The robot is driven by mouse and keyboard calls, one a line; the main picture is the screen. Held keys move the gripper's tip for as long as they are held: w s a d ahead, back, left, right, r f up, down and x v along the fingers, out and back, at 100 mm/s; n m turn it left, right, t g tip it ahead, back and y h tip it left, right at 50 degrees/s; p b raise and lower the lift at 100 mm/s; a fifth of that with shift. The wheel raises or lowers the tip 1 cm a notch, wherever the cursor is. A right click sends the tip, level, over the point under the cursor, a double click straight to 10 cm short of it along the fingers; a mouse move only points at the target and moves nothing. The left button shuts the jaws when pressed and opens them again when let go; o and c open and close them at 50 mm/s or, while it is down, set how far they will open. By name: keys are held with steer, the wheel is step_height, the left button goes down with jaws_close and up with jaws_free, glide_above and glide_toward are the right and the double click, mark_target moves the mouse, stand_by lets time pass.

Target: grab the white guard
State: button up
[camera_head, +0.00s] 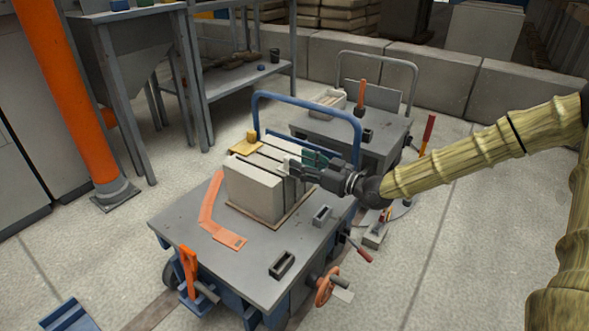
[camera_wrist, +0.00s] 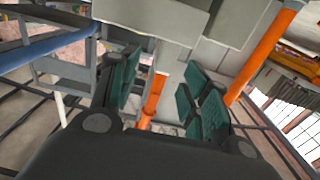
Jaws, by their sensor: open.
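My gripper (camera_head: 303,164) reaches in from the right over the cart, at the right upper side of a pale grey block of upright panels (camera_head: 255,190). In the wrist view my gripper (camera_wrist: 160,82) is open, its green-padded fingers wide apart with nothing seen gripped between them. A small pale piece (camera_head: 292,169) shows by the fingertips in the head view, partly hidden by them. I cannot tell whether it is the white guard or part of the panel block. No other white guard stands out clearly.
The cart top (camera_head: 190,225) carries an orange angled strip (camera_head: 211,215), a yellow piece (camera_head: 245,144) and small dark rectangular holders (camera_head: 282,264). A blue handle rail (camera_head: 305,103) arches behind the block, close to my gripper. A second cart (camera_head: 385,140) stands behind.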

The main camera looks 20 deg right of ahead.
mark_target(289, 158)
steer(key=x, duration=0.1)
steer(key=b+x, duration=0.2)
steer(key=shift+w+a+f, duration=0.2)
steer(key=shift+a+f, duration=0.1)
steer(key=shift+a, duration=0.1)
steer(key=shift+w+a+r, duration=0.15)
steer(key=shift+w+a, duration=0.15)
jaws_close()
